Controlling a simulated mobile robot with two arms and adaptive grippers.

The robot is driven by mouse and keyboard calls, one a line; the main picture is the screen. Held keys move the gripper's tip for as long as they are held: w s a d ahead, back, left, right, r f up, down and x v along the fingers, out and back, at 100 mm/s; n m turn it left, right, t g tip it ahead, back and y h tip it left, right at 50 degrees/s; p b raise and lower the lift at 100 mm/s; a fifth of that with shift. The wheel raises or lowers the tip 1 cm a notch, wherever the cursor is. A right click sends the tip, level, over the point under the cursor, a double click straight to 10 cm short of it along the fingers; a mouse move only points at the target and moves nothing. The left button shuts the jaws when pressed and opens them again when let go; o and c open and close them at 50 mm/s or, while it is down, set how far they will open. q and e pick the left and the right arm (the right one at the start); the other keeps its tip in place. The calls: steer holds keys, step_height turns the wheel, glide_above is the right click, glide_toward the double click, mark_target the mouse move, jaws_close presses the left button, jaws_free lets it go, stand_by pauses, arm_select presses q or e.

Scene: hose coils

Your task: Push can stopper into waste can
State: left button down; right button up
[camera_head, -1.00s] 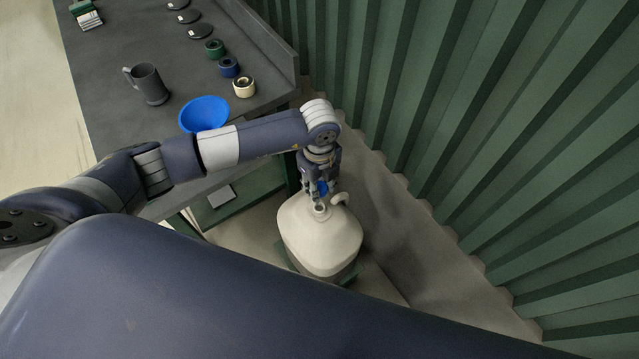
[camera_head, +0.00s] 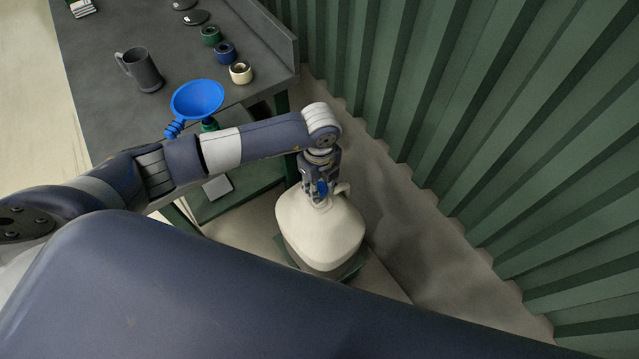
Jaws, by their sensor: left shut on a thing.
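The waste can (camera_head: 320,232) is a cream-white jug with a curved handle, standing low on a green base beside the bench. The can stopper (camera_head: 322,187) is a small blue piece between the fingers of my left gripper (camera_head: 319,194). My left gripper points down and is shut on the stopper, right at the can's neck. The fingers hide the mouth, so I cannot tell how deep the stopper sits. My right gripper is not in view.
A dark grey bench (camera_head: 110,100) holds a grey mug (camera_head: 138,70) and several coloured rings. A blue funnel (camera_head: 197,99) is at the bench's near edge, behind my left arm. A green corrugated wall (camera_head: 480,130) rises on the right.

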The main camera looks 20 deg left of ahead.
arm_select(q)
steer(key=shift+f+b, duration=1)
steer(key=shift+f, duration=0.35)
stand_by(0.4)
steer(key=c, duration=1.1)
jaws_free()
steer(key=shift+o, duration=1.3)
steer(key=shift+r, duration=0.2)
steer(key=shift+r+p, duration=1.95)
steer(key=shift+r, duration=0.2)
steer(key=shift+r, duration=0.1)
